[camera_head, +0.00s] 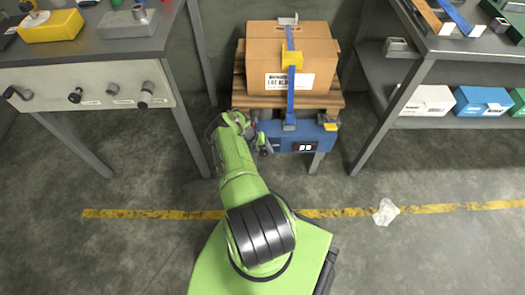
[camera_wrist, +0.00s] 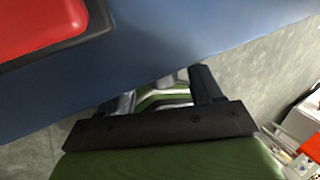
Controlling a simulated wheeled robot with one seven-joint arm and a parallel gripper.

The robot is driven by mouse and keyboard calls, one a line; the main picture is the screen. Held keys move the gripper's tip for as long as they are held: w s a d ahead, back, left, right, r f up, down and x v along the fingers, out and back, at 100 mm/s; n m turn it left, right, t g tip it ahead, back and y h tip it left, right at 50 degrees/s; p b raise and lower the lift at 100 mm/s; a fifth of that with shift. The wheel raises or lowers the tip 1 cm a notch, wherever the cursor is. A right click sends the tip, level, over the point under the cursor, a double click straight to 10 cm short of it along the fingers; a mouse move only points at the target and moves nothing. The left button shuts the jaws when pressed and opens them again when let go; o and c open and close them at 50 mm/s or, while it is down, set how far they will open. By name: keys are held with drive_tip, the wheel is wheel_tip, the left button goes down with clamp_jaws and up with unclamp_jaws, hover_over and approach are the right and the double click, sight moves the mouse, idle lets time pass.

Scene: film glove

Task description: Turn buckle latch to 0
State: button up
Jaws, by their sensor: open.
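A blue strap (camera_head: 290,95) runs down over a cardboard box (camera_head: 262,64). A yellow buckle (camera_head: 292,59) sits on the strap on the box's front; the angle of any latch on it is too small to tell. The strap's lower end meets a grey fitting (camera_head: 290,125) on a blue unit (camera_head: 275,133) below the box. My gripper (camera_head: 250,126) is at the unit's left end, below and left of the buckle. In the wrist view my gripper (camera_wrist: 163,88) has its fingers apart, with nothing seen between them. A blue surface (camera_wrist: 190,30) with a red panel (camera_wrist: 35,22) fills the upper left there.
The box stands on a wooden pallet (camera_head: 252,100). A workbench with knobs (camera_head: 95,95) stands left, and a metal shelf (camera_head: 385,75) with small boxes (camera_head: 482,101) stands right. Crumpled plastic (camera_head: 386,212) lies by the yellow floor line (camera_head: 450,208). The front floor is mostly clear.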

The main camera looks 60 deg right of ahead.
drive_tip(key=p+v, duration=0.5)
drive_tip(key=v, duration=1)
drive_tip(key=shift+w+p, duration=0.2)
drive_tip(key=shift+p, duration=0.1)
drive_tip(key=shift+r, duration=0.15)
